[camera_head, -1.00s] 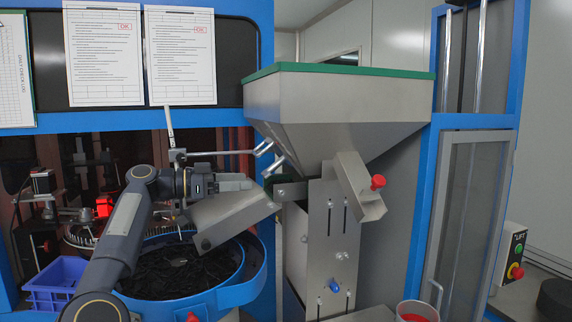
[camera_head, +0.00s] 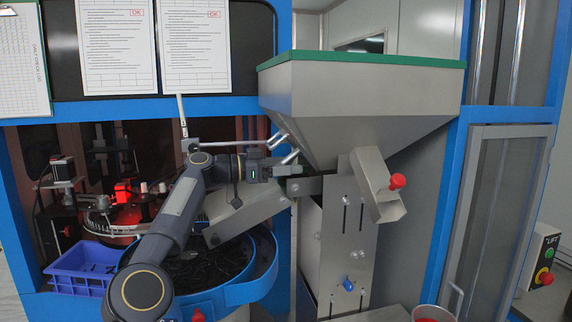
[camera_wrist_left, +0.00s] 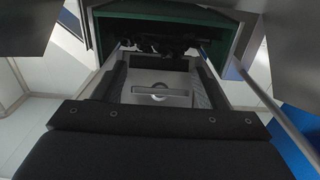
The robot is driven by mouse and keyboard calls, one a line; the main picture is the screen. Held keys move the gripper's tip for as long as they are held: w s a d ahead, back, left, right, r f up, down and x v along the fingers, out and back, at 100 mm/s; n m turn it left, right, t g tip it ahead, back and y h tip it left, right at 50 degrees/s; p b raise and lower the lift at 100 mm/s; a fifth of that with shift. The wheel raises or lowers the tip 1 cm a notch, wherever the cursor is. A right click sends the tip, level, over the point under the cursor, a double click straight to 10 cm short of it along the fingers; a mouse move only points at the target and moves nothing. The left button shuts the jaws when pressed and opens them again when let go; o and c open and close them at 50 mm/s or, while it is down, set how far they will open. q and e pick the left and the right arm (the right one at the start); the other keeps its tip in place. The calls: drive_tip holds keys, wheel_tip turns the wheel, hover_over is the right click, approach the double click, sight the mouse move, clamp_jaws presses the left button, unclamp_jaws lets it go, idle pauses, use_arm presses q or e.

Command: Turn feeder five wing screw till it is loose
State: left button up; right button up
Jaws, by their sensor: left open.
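A feeder with a grey steel hopper (camera_head: 350,105) and a sloping chute (camera_head: 250,208) stands in the middle of the head view. My left gripper (camera_head: 288,166) is beside the hopper's lower left, above the chute's upper end. In the left wrist view its two dark fingers (camera_wrist_left: 160,85) are apart, with nothing gripped. A grey wing screw (camera_wrist_left: 158,91), a flat bar across a round base, shows on a pale plate between and beyond the fingers. I cannot make out this screw in the head view. My right gripper is not in view.
Two metal rod ends (camera_head: 283,148) are very near the left gripper. A blue bowl (camera_head: 265,270) of black parts lies below my arm. A blue crate (camera_head: 85,268) stands left.

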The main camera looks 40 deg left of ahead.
use_arm(q)
drive_tip(key=c, duration=1)
drive_tip(key=g+h+p, duration=0.1)
drive_tip(key=p, duration=0.2)
drive_tip(key=g+h+p, duration=0.1)
drive_tip(key=p, duration=0.2)
drive_tip(key=shift+r+n+h+p, duration=0.3)
drive_tip(key=shift+n, duration=0.1)
drive_tip(key=shift+s+d+f+g+p, duration=0.1)
drive_tip(key=shift+f+g+p, duration=0.1)
drive_tip(key=shift+g+p, duration=0.1)
drive_tip(key=shift+f, duration=0.1)
drive_tip(key=o, duration=1)
